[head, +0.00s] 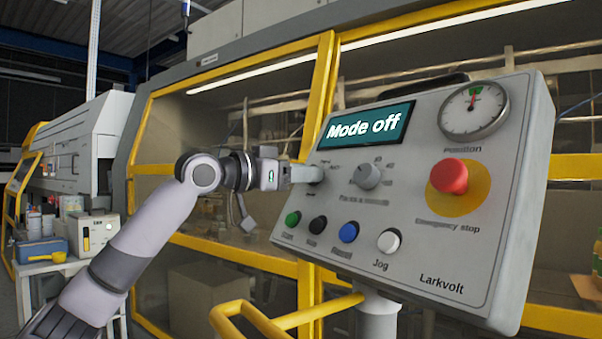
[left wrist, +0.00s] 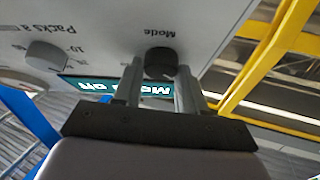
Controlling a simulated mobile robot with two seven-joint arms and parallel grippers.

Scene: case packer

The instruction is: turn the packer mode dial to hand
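The mode dial (left wrist: 160,62) is a dark round knob on the grey control panel (head: 455,255), under the word "Mode" in the left wrist view. The panel's display (head: 365,126) reads "Mode off". My left gripper (head: 308,174) is at the panel's left side, below the display, and hides most of the dial in the head view. In the left wrist view its two fingers (left wrist: 159,75) stand apart, one on each side of the dial, with narrow gaps seeming to show. Contact with the dial cannot be made out. My right gripper is not in view.
Close by are a grey rate knob (head: 367,176), green, black, blue and white buttons, and a red emergency stop (head: 449,177). A position gauge (head: 473,110) sits above. A yellow rail (head: 285,322) is below the panel, and yellow-framed machine doors stand behind.

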